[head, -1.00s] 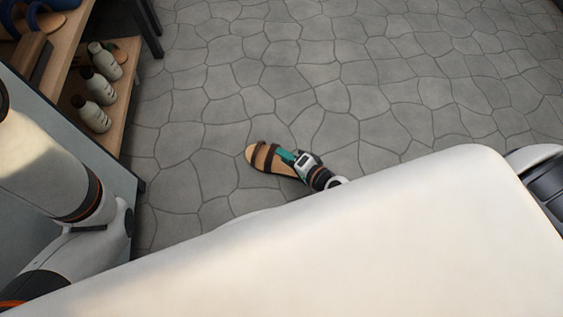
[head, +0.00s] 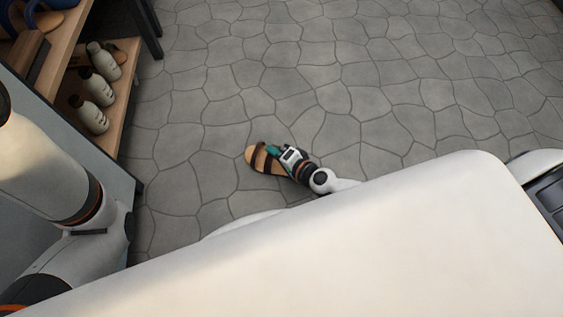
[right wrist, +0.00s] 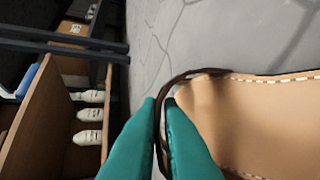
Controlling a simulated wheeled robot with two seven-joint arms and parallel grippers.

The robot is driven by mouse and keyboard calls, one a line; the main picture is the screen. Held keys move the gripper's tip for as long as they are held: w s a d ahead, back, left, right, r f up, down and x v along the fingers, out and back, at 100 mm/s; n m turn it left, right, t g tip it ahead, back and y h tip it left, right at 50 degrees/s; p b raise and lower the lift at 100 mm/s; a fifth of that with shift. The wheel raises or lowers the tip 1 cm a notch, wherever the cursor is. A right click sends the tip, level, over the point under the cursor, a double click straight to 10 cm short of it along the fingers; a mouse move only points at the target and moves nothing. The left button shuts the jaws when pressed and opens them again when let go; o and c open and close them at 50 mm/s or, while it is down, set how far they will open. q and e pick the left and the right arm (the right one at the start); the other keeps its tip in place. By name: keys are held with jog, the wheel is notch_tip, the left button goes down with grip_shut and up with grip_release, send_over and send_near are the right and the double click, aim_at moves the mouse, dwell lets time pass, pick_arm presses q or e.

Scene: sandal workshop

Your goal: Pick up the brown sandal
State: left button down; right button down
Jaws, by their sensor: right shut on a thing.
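The brown sandal (head: 255,158) has a tan sole and dark straps and shows in the middle of the head view, over the grey stone floor. My right gripper (head: 272,150), with teal fingers, is at the sandal's strap. In the right wrist view the teal fingertips (right wrist: 161,104) are shut on a dark strap of the sandal, and its tan, white-stitched sole (right wrist: 265,115) fills the right side. I cannot tell whether the sandal touches the floor. My left arm is at the left of the head view; its gripper is out of view.
A wooden shelf (head: 122,82) with several white bottles (head: 98,88) stands at the upper left. It also shows at the left of the right wrist view (right wrist: 42,100). The stone floor (head: 380,70) is clear behind and to the right.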

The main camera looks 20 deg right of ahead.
jog(key=shift+d, duration=0.1)
jog(key=shift+r+p, duration=0.65)
jog(key=shift+p, duration=0.1)
notch_tip(320, 180, up, 3)
jog(key=p, duration=0.3)
jog(key=shift+f, duration=0.15)
jog(key=s+d, duration=0.3)
jog(key=s, duration=0.5)
jog(key=s+d+b, duration=0.1)
jog(key=s+d, duration=0.3)
jog(key=s, duration=0.4)
jog(key=shift+s+f, duration=0.2)
jog(key=shift+f, duration=0.05)
jog(key=shift+d, duration=0.1)
